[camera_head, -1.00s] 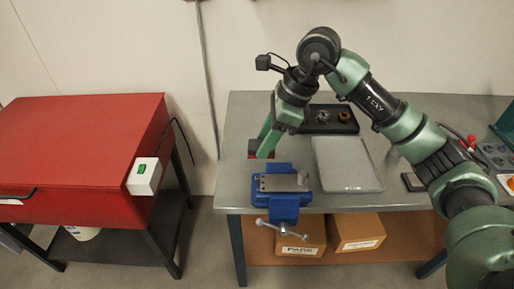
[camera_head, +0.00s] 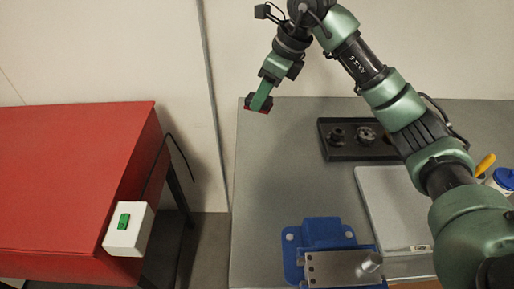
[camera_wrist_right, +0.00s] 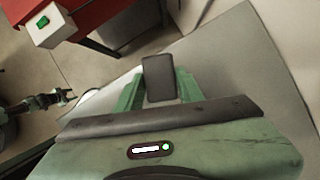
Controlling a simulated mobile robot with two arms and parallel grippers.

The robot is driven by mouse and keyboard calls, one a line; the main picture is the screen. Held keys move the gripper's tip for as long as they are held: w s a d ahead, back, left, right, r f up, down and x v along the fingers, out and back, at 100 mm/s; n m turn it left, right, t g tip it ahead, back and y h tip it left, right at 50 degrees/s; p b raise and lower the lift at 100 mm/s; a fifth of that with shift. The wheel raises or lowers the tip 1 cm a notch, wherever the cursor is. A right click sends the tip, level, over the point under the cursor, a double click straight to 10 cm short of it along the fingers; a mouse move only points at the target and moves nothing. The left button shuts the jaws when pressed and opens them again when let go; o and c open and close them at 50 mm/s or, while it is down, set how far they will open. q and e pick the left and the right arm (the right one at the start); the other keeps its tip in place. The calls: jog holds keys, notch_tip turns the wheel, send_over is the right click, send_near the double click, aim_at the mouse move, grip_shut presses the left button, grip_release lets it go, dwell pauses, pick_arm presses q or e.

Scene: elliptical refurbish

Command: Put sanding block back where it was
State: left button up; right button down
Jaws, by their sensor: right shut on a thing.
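The sanding block (camera_head: 258,104), dark with a red edge, is between the fingers of my right gripper (camera_head: 264,93) in the head view. My right gripper is shut on it and holds it above the back left part of the grey workbench (camera_head: 285,190). In the right wrist view the block's dark face (camera_wrist_right: 159,78) shows between the two green fingers. In that view a dark jointed arm end, seemingly my left gripper (camera_wrist_right: 50,100), shows small at the left; its jaws are too small to read. The head view does not show my left gripper.
A blue vise (camera_head: 320,235) stands at the bench's front. A black tray with round parts (camera_head: 345,153) and a pale flat panel (camera_head: 390,205) lie to the right. A red cabinet (camera_head: 70,170) with a white switch box (camera_head: 130,230) stands left across a gap. The bench's left back area is clear.

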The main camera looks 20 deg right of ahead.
jog(key=f, duration=0.4)
jog(key=f+p, duration=0.1)
jog(key=f, duration=0.3)
jog(key=f+p, duration=0.1)
jog(key=f, duration=0.3)
jog(key=shift+s+f, duration=0.25)
jog(key=shift+f, duration=1)
notch_tip(320, 180, down, 3)
jog(key=shift+f+p, duration=0.2)
jog(key=shift+p, duration=0.3)
pick_arm(q)
jog(key=r, duration=0.3)
jog(key=shift+s+r, duration=0.1)
jog(key=shift+s, duration=0.1)
pick_arm(e)
jog(key=shift+f, duration=0.1)
